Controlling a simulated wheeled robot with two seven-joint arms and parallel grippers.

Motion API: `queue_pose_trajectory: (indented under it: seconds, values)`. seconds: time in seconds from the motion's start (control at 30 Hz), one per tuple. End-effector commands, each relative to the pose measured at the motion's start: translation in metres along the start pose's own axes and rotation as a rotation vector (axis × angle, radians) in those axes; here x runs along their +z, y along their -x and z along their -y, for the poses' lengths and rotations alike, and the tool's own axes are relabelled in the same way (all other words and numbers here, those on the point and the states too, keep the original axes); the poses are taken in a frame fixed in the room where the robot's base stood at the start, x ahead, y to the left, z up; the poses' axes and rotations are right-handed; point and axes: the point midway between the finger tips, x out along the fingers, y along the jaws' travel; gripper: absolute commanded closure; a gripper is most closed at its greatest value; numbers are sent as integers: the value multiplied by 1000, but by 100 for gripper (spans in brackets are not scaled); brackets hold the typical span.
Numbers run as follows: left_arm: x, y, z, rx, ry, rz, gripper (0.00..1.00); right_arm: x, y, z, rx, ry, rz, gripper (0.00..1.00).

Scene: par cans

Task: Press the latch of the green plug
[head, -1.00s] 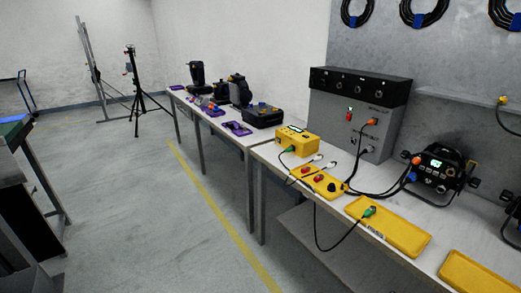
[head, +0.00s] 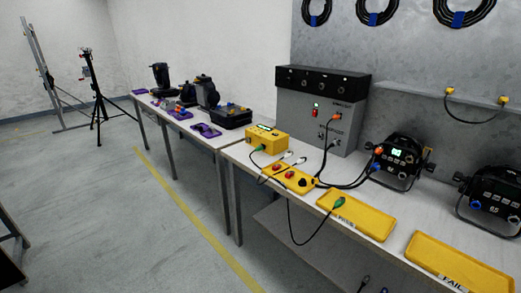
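One green plug (head: 338,203) lies at the left end of a yellow tray (head: 370,220) on the near bench, with a black cable looping below the bench edge. Another green plug (head: 259,149) is at the front of the yellow tester box (head: 267,138), which has a small lit display. Its black cable runs down toward the yellow switch panel (head: 290,179). The latches are too small to make out. Neither of my grippers is in view.
A grey power cabinet (head: 318,118) stands behind the panel. Two black par cans (head: 398,160) (head: 494,196) stand at the right, and a second yellow tray (head: 455,265) is marked FAIL. The bench (head: 232,152) continues left. The floor (head: 110,220) in front is clear.

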Motion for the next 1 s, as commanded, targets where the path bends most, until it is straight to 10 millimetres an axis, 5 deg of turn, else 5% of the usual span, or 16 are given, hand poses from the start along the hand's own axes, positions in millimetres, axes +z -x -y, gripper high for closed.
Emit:
queue_pose_trajectory:
  seconds: [0.37, 0.5, 0.53, 1.0]
  values:
    - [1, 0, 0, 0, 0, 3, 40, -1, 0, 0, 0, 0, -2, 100]
    - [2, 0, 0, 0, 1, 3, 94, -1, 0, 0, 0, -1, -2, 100]
    - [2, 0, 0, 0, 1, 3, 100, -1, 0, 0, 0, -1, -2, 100]
    - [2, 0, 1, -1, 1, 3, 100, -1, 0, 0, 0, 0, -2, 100]
